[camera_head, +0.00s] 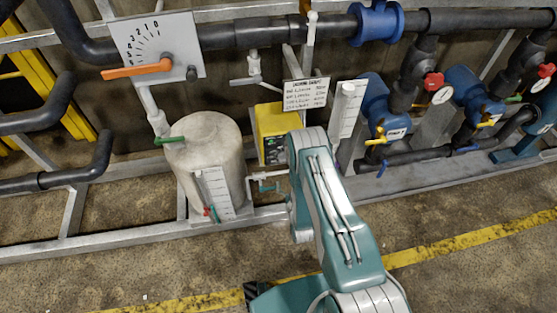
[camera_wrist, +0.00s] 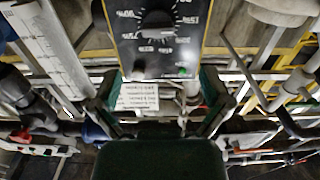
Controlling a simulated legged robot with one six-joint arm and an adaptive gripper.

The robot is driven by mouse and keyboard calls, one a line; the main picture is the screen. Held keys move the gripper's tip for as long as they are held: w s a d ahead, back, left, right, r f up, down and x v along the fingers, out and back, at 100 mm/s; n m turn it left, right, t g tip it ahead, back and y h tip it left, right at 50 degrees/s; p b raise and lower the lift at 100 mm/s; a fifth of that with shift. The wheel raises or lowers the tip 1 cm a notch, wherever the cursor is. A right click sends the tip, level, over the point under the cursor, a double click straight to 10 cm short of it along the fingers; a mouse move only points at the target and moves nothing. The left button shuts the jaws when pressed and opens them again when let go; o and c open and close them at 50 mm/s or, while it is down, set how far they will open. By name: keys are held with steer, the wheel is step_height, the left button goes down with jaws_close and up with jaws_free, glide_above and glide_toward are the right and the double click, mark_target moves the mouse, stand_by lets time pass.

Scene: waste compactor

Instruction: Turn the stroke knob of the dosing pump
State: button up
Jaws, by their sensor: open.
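The dosing pump (camera_head: 275,122) is a yellow box with a black front panel, left of my arm in the head view. In the wrist view its black panel (camera_wrist: 125,40) fills the top middle, seen upside down. A round black stroke knob (camera_wrist: 158,20) with white scale marks around it sits on the panel, near the top edge. My gripper (camera_wrist: 162,78) is open, its two dark green fingers wide apart and nothing between them. The knob lies beyond the fingertips in the picture; contact is not visible. The gripper is not clearly visible in the head view, where my arm covers that area.
A white dosing chart (camera_head: 305,94) hangs beside the pump. A pale tank (camera_head: 207,150) stands left of it, below a dial plate with an orange lever (camera_head: 137,69). Blue valves (camera_head: 373,105) and dark pipes are to the right. The floor in front is clear.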

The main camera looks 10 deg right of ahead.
mark_target(284, 159)
steer(key=w, duration=0.9)
steer(key=shift+w+a, duration=0.15)
steer(key=shift+w, duration=0.35)
steer(key=shift+w+d, duration=0.15)
steer(key=shift+d, duration=0.3)
steer(key=c, duration=0.7)
steer(key=shift+a, duration=0.15)
steer(key=c, duration=0.5)
steer(key=shift+o, duration=0.2)
steer(key=shift+a, duration=0.15)
